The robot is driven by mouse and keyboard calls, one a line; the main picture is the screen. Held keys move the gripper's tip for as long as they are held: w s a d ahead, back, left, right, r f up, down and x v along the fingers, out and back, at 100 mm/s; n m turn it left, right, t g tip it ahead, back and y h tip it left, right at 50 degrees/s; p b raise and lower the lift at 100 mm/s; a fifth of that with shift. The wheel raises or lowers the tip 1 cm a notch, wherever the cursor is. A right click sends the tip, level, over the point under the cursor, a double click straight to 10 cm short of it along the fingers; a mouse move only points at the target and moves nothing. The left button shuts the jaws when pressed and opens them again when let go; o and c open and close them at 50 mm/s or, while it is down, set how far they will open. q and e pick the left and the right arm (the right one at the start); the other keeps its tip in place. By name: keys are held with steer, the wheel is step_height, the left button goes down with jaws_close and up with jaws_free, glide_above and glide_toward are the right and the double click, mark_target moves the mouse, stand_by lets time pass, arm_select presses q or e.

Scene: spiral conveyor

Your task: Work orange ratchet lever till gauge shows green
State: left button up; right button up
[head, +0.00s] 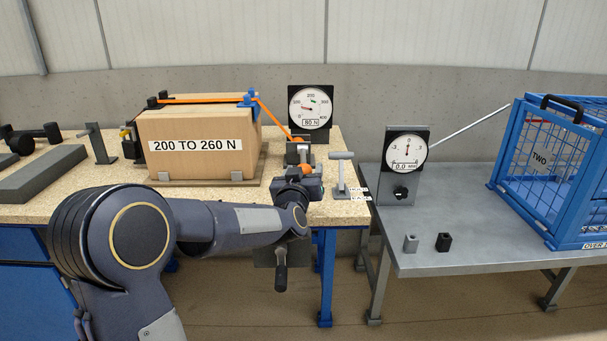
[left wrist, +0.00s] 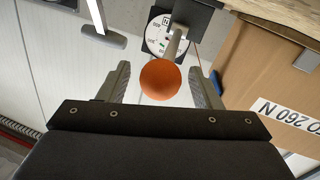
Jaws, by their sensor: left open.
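The ratchet (head: 297,152) stands at the right of the cardboard box (head: 195,130), with the orange strap (head: 275,118) running down to it. The lever's round orange knob (left wrist: 160,80) sits between the open fingers of my left gripper (left wrist: 160,66), with gaps at both sides. In the head view the left gripper (head: 306,178) hides most of the lever. The tension gauge (head: 310,107) reads 80 N. Its needle points left, away from the small green band. The box is labelled 200 TO 260 N. My right gripper is out of view.
A grey T-shaped post (head: 341,172) stands right of the ratchet near the bench edge. A black handle (head: 281,272) hangs below the bench front. A metal table (head: 460,225) at right holds a dial (head: 406,152) and a blue cage (head: 545,165).

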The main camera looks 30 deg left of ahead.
mark_target(303, 162)
arm_select(q)
steer(key=shift+w, duration=0.15)
jaws_close()
steer(key=shift+r+p, duration=0.3)
steer(key=shift+p, duration=0.25)
steer(key=r+g+p, duration=0.1)
steer(key=r+p, duration=0.1)
steer(key=p, duration=0.3)
steer(key=r+g+p, duration=0.1)
steer(key=r+p, duration=0.1)
steer(key=p, duration=0.3)
steer(key=w+r+g+h+p, duration=0.1)
steer(key=r+p, duration=0.1)
steer(key=p, duration=0.2)
steer(key=shift+a+n+p, duration=0.3)
steer(key=shift+a+p, duration=0.1)
steer(key=r+p, duration=0.1)
steer(key=p, duration=0.2)
steer(key=w+a+r+g+p, duration=0.1)
steer(key=p, duration=0.3)
steer(key=w+r+g+h+p, duration=0.1)
steer(key=p, duration=0.2)
steer(key=shift+a+r, duration=0.1)
steer(key=shift+a, duration=0.05)
steer(key=shift+w+a+r+p, duration=0.3)
steer(key=shift+w+r+p, duration=0.25)
steer(key=shift+p, duration=0.1)
steer(key=shift+w+a+r+p, duration=0.3)
steer(key=shift+w+r+p, duration=0.15)
steer(key=shift+p, duration=0.2)
